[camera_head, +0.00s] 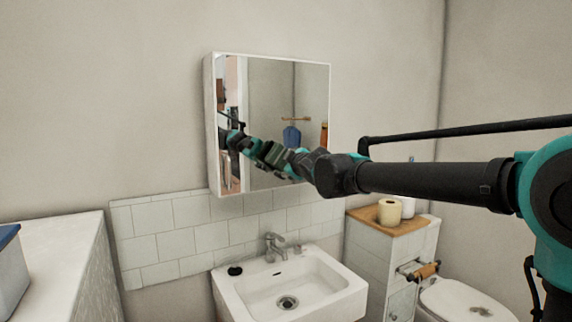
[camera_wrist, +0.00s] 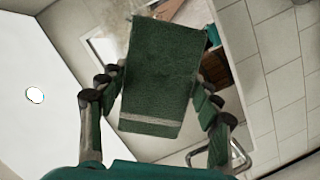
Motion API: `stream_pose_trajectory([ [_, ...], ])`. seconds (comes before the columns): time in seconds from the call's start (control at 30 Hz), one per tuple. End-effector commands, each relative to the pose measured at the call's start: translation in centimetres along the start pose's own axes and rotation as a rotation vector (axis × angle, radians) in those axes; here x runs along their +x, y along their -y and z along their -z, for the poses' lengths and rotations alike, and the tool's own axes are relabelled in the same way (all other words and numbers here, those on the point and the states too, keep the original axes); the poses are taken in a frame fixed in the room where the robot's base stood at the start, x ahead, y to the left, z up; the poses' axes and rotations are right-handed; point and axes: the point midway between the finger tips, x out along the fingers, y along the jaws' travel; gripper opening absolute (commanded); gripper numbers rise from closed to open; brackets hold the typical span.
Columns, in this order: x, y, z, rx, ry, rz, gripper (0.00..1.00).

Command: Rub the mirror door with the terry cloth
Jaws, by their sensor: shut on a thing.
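The mirror door (camera_head: 262,90) is the front of a white wall cabinet above the sink. It looks shut and reflects the room and my arm. The terry cloth (camera_wrist: 164,72) is dark green with a pale stripe near one end. My gripper (camera_wrist: 160,88) is shut on it, with fingers on both sides of the cloth in the wrist view. In the head view my arm reaches from the right to the lower part of the mirror. There the gripper and cloth blend with the reflection. I cannot tell whether the cloth touches the glass.
A white sink (camera_head: 290,285) with a tap (camera_head: 272,246) stands below the mirror. A wood-topped cabinet (camera_head: 375,224) with paper rolls (camera_head: 389,212) is right of it, beside a toilet (camera_head: 462,300). A white counter (camera_head: 60,258) is at left. The wall left of the mirror is bare.

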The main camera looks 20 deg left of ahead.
Motion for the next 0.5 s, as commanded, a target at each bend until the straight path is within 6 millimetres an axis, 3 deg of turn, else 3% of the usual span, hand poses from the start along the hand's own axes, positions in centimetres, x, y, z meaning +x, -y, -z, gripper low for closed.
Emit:
stream_pose_trajectory([
  [0.5, 0.95, 0.0, 0.25, 0.0, 0.0, 0.0, 0.31],
])
